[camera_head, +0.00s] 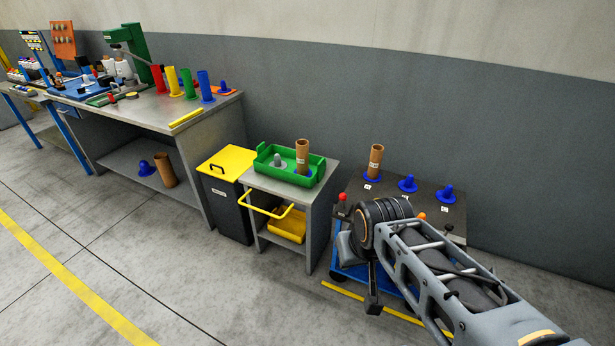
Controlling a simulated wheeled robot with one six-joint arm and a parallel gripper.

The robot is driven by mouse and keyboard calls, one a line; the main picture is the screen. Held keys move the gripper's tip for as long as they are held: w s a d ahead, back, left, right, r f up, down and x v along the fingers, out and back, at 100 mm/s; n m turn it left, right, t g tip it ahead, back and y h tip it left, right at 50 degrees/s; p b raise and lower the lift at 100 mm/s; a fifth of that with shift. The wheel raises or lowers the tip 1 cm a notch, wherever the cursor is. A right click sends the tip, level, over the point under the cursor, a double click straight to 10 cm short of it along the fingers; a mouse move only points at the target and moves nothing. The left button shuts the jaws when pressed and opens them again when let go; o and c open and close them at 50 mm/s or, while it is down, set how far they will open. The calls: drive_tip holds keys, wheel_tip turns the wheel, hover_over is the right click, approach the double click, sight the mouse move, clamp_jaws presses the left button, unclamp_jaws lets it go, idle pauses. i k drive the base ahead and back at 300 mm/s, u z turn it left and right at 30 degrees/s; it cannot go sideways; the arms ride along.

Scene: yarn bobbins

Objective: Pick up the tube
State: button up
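Several brown cardboard tubes are in view. One tube (302,158) stands upright in the green tray (262,168) on the small cart, with blue at its foot. Another tube (376,158) stands upright on a blue base on the dark table (417,187) at the right. A third tube (166,171) leans on the lower shelf of the workbench. My arm reaches in from the lower right, in front of the dark table. My gripper (373,303) appears to point down at the table's front left, apart from the tubes; its fingers are too unclear to read.
Two empty blue bases (408,184) (447,194) stand on the dark table. A yellow-lidded bin (228,162) stands left of the cart. Coloured tubes (188,84) stand on the cluttered workbench (140,113). The floor at the left front is clear.

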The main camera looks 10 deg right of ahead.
sight(302, 158)
drive_tip(key=u, duration=1.2)
drive_tip(key=i, duration=1.85)
drive_tip(key=z, duration=1.35)
drive_tip(key=i, duration=0.6)
drive_tip(key=z, duration=0.65)
